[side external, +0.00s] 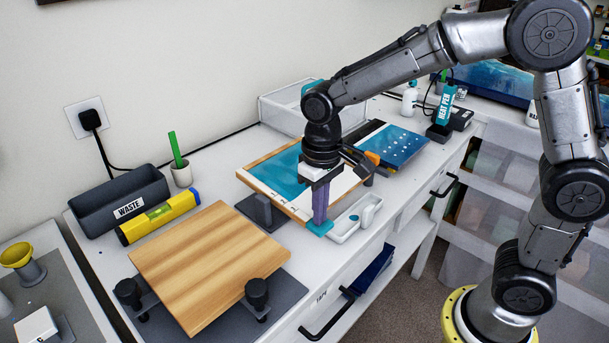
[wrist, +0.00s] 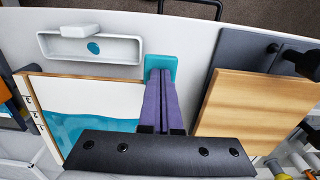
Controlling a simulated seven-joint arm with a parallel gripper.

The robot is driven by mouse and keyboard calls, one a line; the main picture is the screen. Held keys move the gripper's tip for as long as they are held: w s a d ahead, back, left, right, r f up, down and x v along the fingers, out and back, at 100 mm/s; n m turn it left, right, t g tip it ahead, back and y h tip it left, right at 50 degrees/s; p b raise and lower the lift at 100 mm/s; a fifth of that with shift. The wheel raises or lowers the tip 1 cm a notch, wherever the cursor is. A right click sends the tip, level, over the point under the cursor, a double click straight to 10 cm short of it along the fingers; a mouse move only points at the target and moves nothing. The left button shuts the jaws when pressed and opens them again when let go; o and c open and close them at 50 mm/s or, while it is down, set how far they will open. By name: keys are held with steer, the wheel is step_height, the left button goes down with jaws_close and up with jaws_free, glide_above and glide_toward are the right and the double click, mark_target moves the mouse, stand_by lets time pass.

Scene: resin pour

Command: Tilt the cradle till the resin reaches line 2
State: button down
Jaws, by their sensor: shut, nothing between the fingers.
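The cradle holds a wood-edged panel (side external: 250,183) with teal resin (side external: 283,172) over part of its white face. Lines 1, 2 and 3 are printed along its left edge. The resin (wrist: 88,127) also shows in the wrist view, its wavy front near the printed marks (wrist: 30,102); I cannot tell exactly which line it meets. A teal tab (side external: 321,228) sticks out at the panel's near corner, also in the wrist view (wrist: 163,62). My gripper (side external: 320,220) is shut and empty, its purple fingers pointing down at the tab. Whether they press it is unclear.
A plain wooden board (side external: 210,262) on a dark base with black knobs stands at the front left. A white tray (side external: 355,220) lies right of the tab. A yellow level (side external: 158,216), a waste bin (side external: 120,202) and a blue panel (side external: 396,147) are around.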

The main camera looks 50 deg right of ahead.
steer(key=shift+r, duration=2.45)
steer(key=shift+d+r, duration=0.25)
steer(key=shift+r, duration=0.05)
steer(key=s+d+r+m+t, duration=0.1)
steer(key=s+d+r+t, duration=0.2)
steer(key=s+d+r, duration=0.3)
steer(key=s+d+f+n+t, duration=0.1)
steer(key=s+f+t, duration=0.1)
steer(key=s, duration=1)
steer(key=shift+s+d+f+t, duration=0.15)
steer(key=shift+d+f+t, duration=0.1)
steer(key=shift+d+t, duration=0.05)
steer(key=c, duration=1.6)
jaws_free()
